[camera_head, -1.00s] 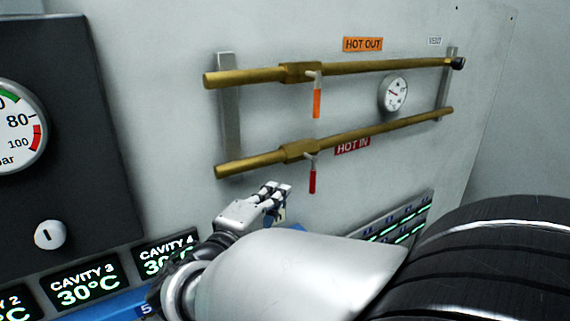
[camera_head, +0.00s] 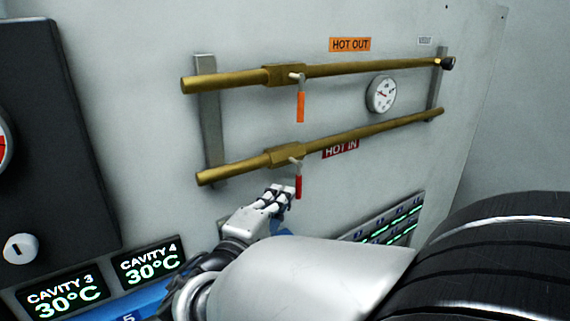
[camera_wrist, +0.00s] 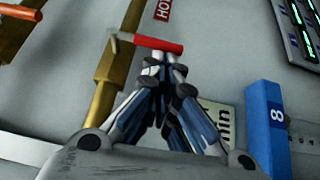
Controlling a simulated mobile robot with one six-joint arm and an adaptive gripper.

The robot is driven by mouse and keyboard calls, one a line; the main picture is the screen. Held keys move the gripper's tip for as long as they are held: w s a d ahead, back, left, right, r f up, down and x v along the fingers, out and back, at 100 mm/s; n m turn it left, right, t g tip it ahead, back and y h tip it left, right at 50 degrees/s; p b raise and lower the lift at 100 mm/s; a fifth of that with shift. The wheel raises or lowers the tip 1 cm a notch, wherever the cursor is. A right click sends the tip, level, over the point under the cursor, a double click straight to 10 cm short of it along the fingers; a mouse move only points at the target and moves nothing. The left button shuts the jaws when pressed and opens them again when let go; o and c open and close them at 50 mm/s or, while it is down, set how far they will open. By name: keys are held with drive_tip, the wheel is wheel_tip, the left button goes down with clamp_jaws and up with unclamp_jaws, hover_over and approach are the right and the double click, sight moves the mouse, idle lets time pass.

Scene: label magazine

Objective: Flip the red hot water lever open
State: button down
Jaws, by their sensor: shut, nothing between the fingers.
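The red lever (camera_head: 298,187) hangs down from the valve on the lower brass pipe (camera_head: 380,128), left of the red HOT IN label (camera_head: 340,148). My gripper (camera_head: 282,190) is just left of the lever's lower part, close to it; contact cannot be told in the head view. In the wrist view the red lever (camera_wrist: 158,44) lies crosswise just beyond my fingertips (camera_wrist: 157,66). The fingers are shut and empty. A small gap or light touch between tips and lever cannot be told apart.
The upper brass pipe (camera_head: 350,70) carries an orange lever (camera_head: 300,107), with a round gauge (camera_head: 381,94) below it. Cavity displays (camera_head: 150,262) are at lower left. A blue block marked 8 (camera_wrist: 267,130) stands right of my fingers.

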drive_tip(key=shift+d+f+b, duration=0.15)
drive_tip(key=shift+d+b, duration=0.05)
drive_tip(key=shift+b, duration=0.25)
drive_tip(key=shift+w+d+f+n+t+h+b, duration=0.25)
drive_tip(key=shift+n+t+b, duration=0.35)
drive_tip(key=shift+b, duration=1.05)
drive_tip(key=d+b, duration=0.1)
drive_tip(key=b, duration=0.2)
drive_tip(key=w+f+n+t+b, duration=0.1)
drive_tip(key=b, duration=0.3)
drive_tip(key=d+t+b, duration=0.1)
drive_tip(key=b, duration=0.3)
drive_tip(key=shift+w+d+f+n, duration=0.15)
drive_tip(key=shift+w+d+n, duration=0.15)
drive_tip(key=shift+w+d, duration=0.05)
drive_tip(key=w+d+r+b, duration=0.2)
drive_tip(key=w+d+b, duration=0.1)
drive_tip(key=b, duration=0.7)
drive_tip(key=shift+w+d+r, duration=0.15)
drive_tip(key=shift+d+r, duration=0.25)
drive_tip(key=shift+d, duration=0.45)
drive_tip(key=shift+r, duration=0.1)
